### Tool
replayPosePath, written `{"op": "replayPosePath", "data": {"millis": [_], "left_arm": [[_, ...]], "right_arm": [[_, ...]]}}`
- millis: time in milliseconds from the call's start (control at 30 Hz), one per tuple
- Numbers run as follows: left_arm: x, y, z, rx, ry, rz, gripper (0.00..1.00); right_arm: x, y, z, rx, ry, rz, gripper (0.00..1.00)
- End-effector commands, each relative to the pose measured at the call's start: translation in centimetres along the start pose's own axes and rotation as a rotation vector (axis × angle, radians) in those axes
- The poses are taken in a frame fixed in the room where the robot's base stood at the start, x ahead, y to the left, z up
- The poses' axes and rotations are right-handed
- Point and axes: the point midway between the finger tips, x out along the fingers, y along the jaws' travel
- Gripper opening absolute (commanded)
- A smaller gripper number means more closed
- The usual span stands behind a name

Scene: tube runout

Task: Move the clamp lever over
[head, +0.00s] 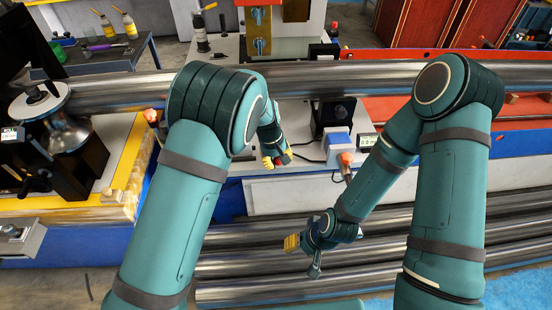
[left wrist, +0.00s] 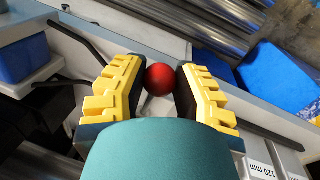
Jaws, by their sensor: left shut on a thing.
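The clamp lever's red ball knob (left wrist: 160,79) sits between the yellow-padded fingers of my left gripper (left wrist: 160,90) in the left wrist view. The fingers are shut on it from both sides. In the head view my left gripper (head: 277,160) is low beside the white machine bed, just under the long steel tube (head: 330,80), with a bit of red between its pads. The lever's arm is mostly hidden by the gripper. My right gripper (head: 303,255) hangs empty over the lower steel tubes, its fingers apart.
A blue and white block (head: 338,145) with an orange knob (head: 346,158) stands right of my left gripper. Another orange knob (head: 152,116) is at the left. A black roller stand (head: 65,165) bears the tube at the left. Several tubes (head: 250,265) lie below in front.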

Motion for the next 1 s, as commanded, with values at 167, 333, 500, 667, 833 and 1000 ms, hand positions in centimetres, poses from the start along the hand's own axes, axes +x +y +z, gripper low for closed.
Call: {"op": "replayPosePath", "data": {"millis": [167,333,500,667,833,1000], "left_arm": [[0.2,0.0,0.2,-0.001,-0.005,-0.002,0.0],[0.2,0.0,0.2,0.0,-0.005,-0.002,0.35],[0.1,0.0,0.1,0.0,-0.004,-0.002,0.63],[0.1,0.0,0.1,0.0,-0.002,-0.001,0.63],[-0.6,0.0,0.0,0.001,0.0,0.0,0.63],[-3.2,0.1,0.0,0.001,0.001,0.002,0.63]], "right_arm": [[0.0,0.0,0.0,0.0,0.001,0.0,0.47],[0.0,0.0,0.0,0.0,0.001,0.0,0.47],[0.0,0.0,0.0,0.0,0.0,0.0,0.47],[0.0,0.0,0.0,0.0,0.0,0.0,0.47],[0.0,0.0,0.0,0.0,0.0,0.0,0.47],[0.0,0.0,0.0,0.0,0.0,0.0,0.47]]}}
